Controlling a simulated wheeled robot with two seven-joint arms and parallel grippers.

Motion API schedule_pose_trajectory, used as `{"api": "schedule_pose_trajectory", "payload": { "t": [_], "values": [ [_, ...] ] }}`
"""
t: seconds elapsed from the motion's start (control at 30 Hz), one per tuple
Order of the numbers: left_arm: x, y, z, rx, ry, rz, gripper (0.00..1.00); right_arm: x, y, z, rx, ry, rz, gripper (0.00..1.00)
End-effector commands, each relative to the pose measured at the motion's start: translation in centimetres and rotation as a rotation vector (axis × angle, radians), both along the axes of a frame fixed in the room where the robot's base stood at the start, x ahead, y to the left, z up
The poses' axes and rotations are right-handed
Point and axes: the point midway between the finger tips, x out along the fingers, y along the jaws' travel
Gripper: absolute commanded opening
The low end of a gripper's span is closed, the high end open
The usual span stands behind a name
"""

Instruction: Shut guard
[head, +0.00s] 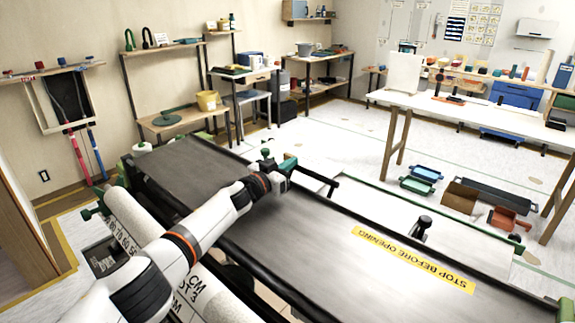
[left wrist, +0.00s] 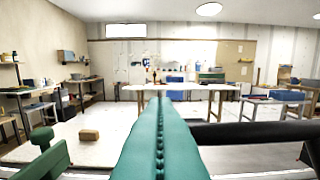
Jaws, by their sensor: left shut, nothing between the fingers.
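The wallpaper paster's long dark grey top (head: 300,235) runs diagonally across the head view. A yellow label reading STOP BEFORE OPENING (head: 412,258) lies on its right part, which looks like the guard; its exact angle is hard to tell. A black bar (head: 318,178) sticks out at the far edge, and a black bar also shows right of the fingers in the left wrist view (left wrist: 255,132). My left gripper (head: 289,164) reaches over the top to this far edge, beside the bar. Its green fingers (left wrist: 160,125) are shut and empty; contact with the bar cannot be told. My right gripper is out of view.
White paper rolls (head: 135,215) lie along the near side, under my left arm. A black knob (head: 421,224) stands by the far edge. Floor between is open.

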Motion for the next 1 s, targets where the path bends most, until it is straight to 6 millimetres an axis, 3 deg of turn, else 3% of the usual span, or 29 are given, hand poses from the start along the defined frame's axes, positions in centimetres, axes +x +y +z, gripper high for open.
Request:
{"api": "schedule_pose_trajectory", "payload": {
  "t": [0.13,0.67,1.0],
  "values": [
    [-0.1,0.0,-0.8,0.000,0.001,0.000,0.00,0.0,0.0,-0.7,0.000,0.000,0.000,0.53],
    [-0.1,0.1,-0.8,0.000,0.001,0.000,0.00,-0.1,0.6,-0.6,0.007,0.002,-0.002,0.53],
    [-1.6,1.8,-0.6,-0.001,0.003,0.001,0.00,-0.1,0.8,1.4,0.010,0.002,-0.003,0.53]
  ]
}}
